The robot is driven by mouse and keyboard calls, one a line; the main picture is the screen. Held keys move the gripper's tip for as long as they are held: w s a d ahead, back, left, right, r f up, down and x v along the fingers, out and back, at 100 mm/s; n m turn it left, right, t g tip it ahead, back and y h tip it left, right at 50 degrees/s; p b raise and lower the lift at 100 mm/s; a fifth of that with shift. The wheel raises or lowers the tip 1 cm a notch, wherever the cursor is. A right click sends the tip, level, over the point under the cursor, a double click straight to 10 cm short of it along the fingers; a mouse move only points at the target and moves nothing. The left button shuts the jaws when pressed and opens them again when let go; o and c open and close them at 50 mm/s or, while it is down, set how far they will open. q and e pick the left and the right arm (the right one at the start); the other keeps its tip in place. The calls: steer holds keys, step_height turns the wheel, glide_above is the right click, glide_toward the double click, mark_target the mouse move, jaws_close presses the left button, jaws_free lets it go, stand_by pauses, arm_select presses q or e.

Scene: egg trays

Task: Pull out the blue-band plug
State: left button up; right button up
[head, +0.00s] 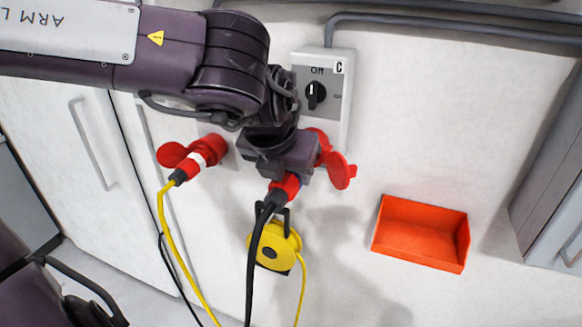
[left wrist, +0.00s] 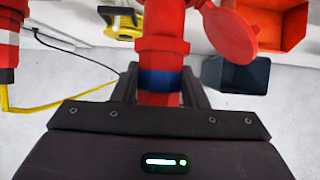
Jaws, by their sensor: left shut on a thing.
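The blue-band plug is red with a black cable (head: 288,186) in the head view. Its blue band (left wrist: 160,79) shows between my fingers in the left wrist view. My left gripper (head: 283,165) is shut on this plug in front of the wall. A red socket with an open round lid (head: 342,171) is just right of the gripper, partly hidden behind it. The lid also shows in the left wrist view (left wrist: 230,36). I cannot tell how deep the plug sits in the socket. My right gripper is not in view.
A white-band red plug (head: 200,155) with a yellow cable is to the left. A switch box marked C (head: 340,100) is above, a yellow reel (head: 257,232) below. An orange bin (head: 420,253) is at lower right, with bare wall around it.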

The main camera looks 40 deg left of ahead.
mark_target(274, 195)
arm_select(q)
steer(key=shift+s, duration=0.2)
stand_by(0.3)
steer(key=shift+s+d, duration=0.25)
steer(key=shift+s, duration=0.7)
steer(key=shift+s+d, duration=0.2)
steer(key=shift+s, duration=0.8)
steer(key=shift+s+d, duration=0.25)
steer(key=shift+s, duration=0.7)
